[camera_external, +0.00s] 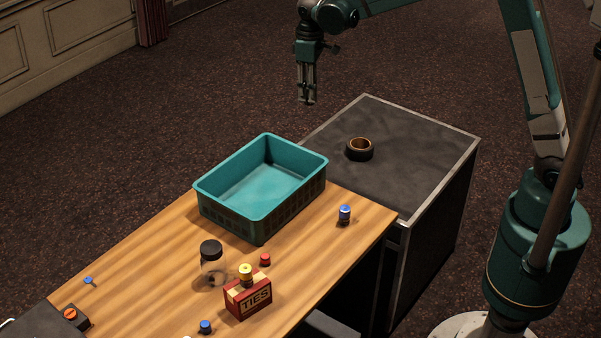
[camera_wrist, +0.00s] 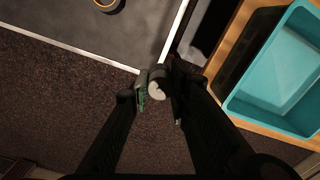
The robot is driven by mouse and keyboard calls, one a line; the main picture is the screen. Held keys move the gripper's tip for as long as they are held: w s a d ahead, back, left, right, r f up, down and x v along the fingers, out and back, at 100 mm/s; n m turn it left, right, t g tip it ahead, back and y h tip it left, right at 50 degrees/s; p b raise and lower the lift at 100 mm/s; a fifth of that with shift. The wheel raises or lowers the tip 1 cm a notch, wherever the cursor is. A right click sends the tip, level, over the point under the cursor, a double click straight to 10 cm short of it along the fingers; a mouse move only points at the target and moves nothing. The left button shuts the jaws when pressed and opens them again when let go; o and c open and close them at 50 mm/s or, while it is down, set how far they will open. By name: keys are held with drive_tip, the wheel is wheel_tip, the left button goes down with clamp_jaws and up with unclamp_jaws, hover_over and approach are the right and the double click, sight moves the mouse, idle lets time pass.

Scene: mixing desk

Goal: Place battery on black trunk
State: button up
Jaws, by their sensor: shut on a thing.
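My gripper (camera_external: 306,101) hangs pointing down, in the air beyond the trunk's far left corner. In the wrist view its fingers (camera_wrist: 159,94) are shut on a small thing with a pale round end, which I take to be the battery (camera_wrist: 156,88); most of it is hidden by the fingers. The battery is too small to make out in the external view. The black trunk (camera_external: 420,145) has a dark top with pale metal edges and stands to the right of the wooden desk. Its top also shows in the wrist view (camera_wrist: 135,35), with carpet below the gripper.
A dark ring with a brown rim (camera_external: 359,149) sits on the trunk top; the rest of that top is clear. A teal crate (camera_external: 225,203) stands on the wooden desk (camera_external: 135,262). A jar (camera_external: 213,267), a TIES box (camera_external: 248,298) and several small knobs are nearer.

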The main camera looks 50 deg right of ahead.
drive_tip(key=w+d+m+b, duration=0.1)
drive_tip(key=w+d+m, duration=0.1)
drive_tip(key=d, duration=0.7)
wheel_tip(320, 180, down, 19)
drive_tip(key=shift+s+a+r, duration=0.15)
drive_tip(key=shift+s+r, duration=0.05)
drive_tip(key=shift+s, duration=0.1)
drive_tip(key=shift+f, duration=0.1)
drive_tip(key=shift+f+b, duration=0.65)
drive_tip(key=shift+f, duration=2.4)
drive_tip(key=shift+f+b, duration=0.45)
drive_tip(key=shift+f, duration=1.4)
drive_tip(key=shift+f, duration=0.2)
